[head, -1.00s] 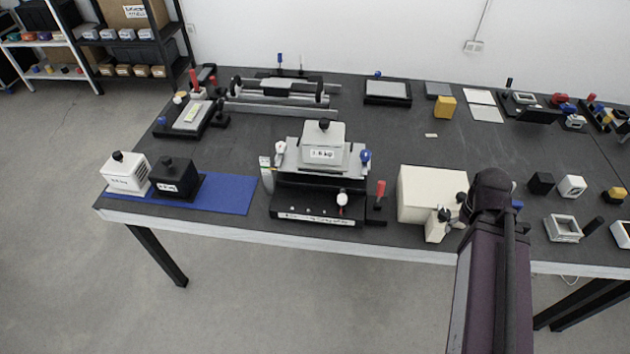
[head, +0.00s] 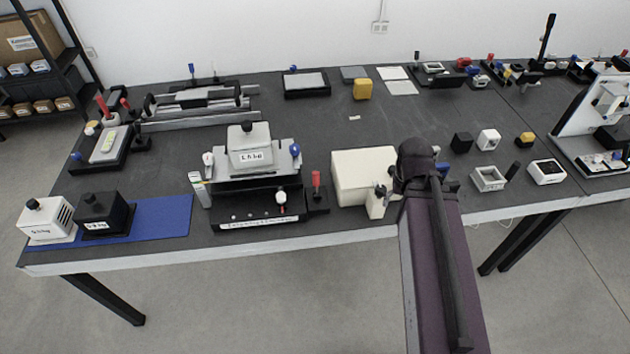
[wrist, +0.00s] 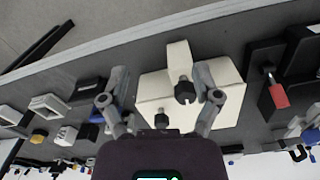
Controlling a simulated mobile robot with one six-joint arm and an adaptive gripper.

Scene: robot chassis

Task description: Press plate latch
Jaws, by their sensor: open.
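In the wrist view my gripper (wrist: 162,84) is open, its two grey fingers spread over a cream box (wrist: 205,100) with dark round knobs (wrist: 185,90). I cannot tell whether they touch it. In the head view the cream box (head: 350,178) stands near the table's front edge, partly hidden by my arm. Left of it is a black press-like fixture (head: 255,205) with a plate bearing a white weight (head: 250,147), a white-knobbed lever (head: 281,197) and a blue knob (head: 294,149). A red handle (head: 316,180) stands between them. I cannot tell which part is the plate latch.
A blue mat (head: 168,218) with a white weight (head: 45,222) and a black weight (head: 103,214) lies at the left. Small blocks (head: 488,139) and a white open frame (head: 488,180) lie to the right. The table middle behind the cream box is fairly clear.

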